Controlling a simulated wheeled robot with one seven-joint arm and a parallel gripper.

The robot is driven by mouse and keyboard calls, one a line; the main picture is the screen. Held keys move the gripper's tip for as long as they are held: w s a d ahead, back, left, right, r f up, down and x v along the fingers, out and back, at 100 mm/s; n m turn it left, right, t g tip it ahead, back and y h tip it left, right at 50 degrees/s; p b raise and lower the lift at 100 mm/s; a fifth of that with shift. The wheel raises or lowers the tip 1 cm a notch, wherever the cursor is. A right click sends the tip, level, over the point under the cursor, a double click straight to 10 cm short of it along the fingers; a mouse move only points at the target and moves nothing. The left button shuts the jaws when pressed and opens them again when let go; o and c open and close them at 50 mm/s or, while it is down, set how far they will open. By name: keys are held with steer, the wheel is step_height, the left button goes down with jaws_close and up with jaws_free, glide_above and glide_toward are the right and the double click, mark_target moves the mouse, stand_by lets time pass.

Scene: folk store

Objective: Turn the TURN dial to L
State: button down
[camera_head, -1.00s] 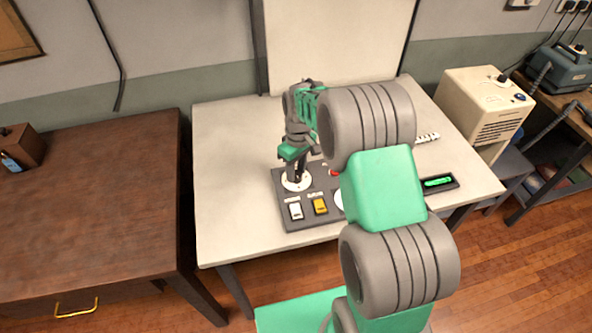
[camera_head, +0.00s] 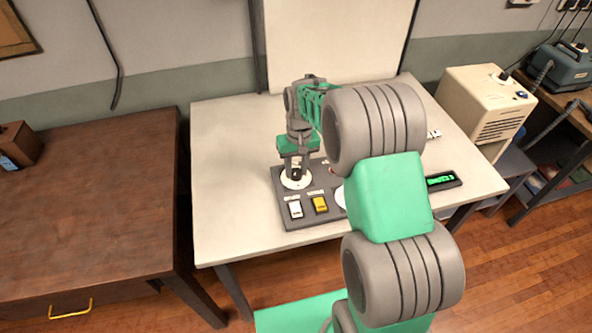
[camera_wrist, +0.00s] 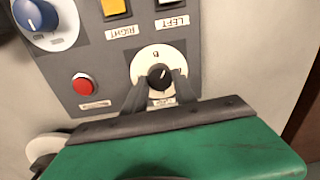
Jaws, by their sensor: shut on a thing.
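The dial is a small black knob (camera_wrist: 159,78) on a round white plate (camera_wrist: 150,56) in the wrist view. A letter B is readable upside down on the plate, and a light pointer line on the knob points to the upper right. The label beside the dial is partly covered and I cannot read it. My gripper (camera_wrist: 160,84) is shut on the knob, one finger on each side. In the head view my gripper (camera_head: 296,173) points down over the same white plate (camera_head: 292,184) at the panel's left side.
The grey panel (camera_head: 287,217) also bears a white switch (camera_head: 295,209) marked LEFT, a yellow switch (camera_head: 320,204) marked RIGHT, a red button (camera_wrist: 85,84) and a blue dial (camera_wrist: 37,14). A black display (camera_head: 443,181) with green text lies right. My arm hides part of the panel.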

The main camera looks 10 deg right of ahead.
mark_target(298, 172)
steer(key=m+b, duration=0.1)
steer(key=m, duration=0.5)
steer(key=shift+d, duration=0.1)
steer(key=m+b, duration=0.1)
steer(key=m, duration=0.4)
steer(key=shift+s+t, duration=0.1)
steer(key=shift+t, duration=0.2)
steer(key=shift+m, duration=0.4)
steer(key=c, duration=1)
jaws_free()
steer(key=r, duration=0.4)
steer(key=r+b, duration=0.1)
steer(key=r, duration=0.2)
steer(key=shift+s+d+r, duration=0.15)
steer(key=shift+s+r, duration=0.05)
steer(key=shift+r, duration=0.2)
